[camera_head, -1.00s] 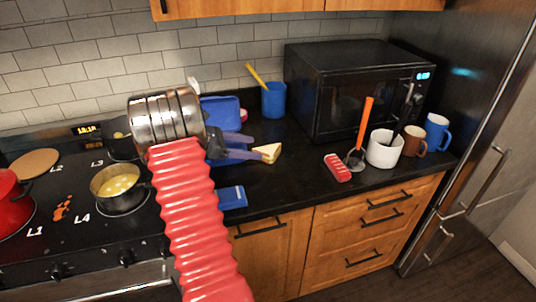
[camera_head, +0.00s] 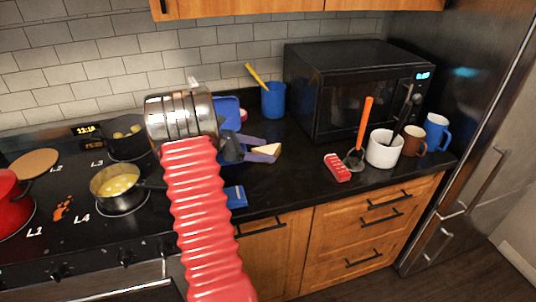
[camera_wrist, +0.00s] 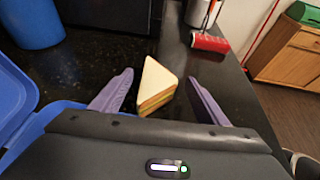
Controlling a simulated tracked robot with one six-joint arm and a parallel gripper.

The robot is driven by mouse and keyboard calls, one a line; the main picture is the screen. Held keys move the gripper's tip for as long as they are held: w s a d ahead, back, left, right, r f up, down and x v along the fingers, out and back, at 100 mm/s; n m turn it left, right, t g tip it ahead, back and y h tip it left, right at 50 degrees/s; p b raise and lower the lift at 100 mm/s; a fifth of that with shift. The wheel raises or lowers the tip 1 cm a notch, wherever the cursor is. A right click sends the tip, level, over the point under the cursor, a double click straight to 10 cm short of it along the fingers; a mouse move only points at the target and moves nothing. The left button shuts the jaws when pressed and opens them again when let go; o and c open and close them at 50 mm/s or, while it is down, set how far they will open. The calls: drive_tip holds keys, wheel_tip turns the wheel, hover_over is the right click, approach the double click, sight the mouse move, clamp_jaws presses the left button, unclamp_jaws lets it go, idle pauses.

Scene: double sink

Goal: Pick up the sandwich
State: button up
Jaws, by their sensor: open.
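The sandwich (camera_wrist: 157,84) is a triangular wedge with pale bread and a yellow-brown filling edge. It stands on the dark counter in the wrist view, between and slightly beyond the two purple fingers of my gripper (camera_wrist: 162,98). The fingers are spread apart, one on each side, and a gap shows on both sides of the sandwich. In the head view the sandwich (camera_head: 268,150) shows at the tips of my gripper (camera_head: 262,148), partly hidden by a finger.
A blue lunch box (camera_head: 228,108) lies open behind and left of my gripper. A blue cup (camera_head: 273,100) stands at the back, near the black microwave (camera_head: 355,88). A red-and-white item (camera_head: 337,167) lies to the right. The stove with pots (camera_head: 121,187) is left.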

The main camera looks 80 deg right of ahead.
sight(261, 151)
drive_tip(key=shift+c, duration=0.3)
drive_tip(key=c, duration=0.6)
drive_tip(key=shift+c, duration=0.2)
wheel_tip(261, 151, up, 10)
idle(0.7)
